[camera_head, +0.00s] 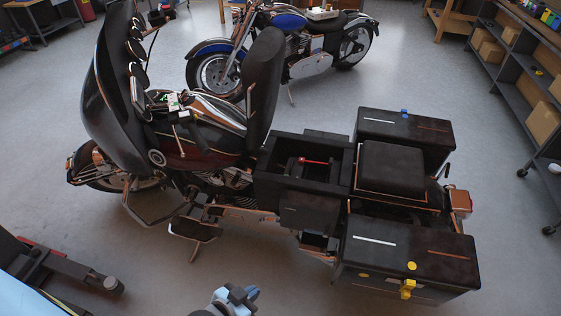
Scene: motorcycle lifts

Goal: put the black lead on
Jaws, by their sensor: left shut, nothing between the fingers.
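The black motorcycle stands across the middle with its seat (262,85) raised upright. Behind the seat is an open dark box (268,172). A small red piece (316,161) lies inside it, perhaps a lead or a tool; I cannot tell which. I cannot make out a black lead against the dark interior. My left gripper (252,293), with blue fingertips, is at the bottom edge, left of centre. It is shut and empty, apart from the motorcycle and well in front of the box. My right gripper is not in view.
Two dark panniers, the far one (430,128) and the near one (450,262), flank the motorcycle's rear. A blue motorcycle (208,70) stands behind. Shelving (510,85) with cardboard boxes is at right. A dark bar (70,270) lies at lower left. The floor between is clear.

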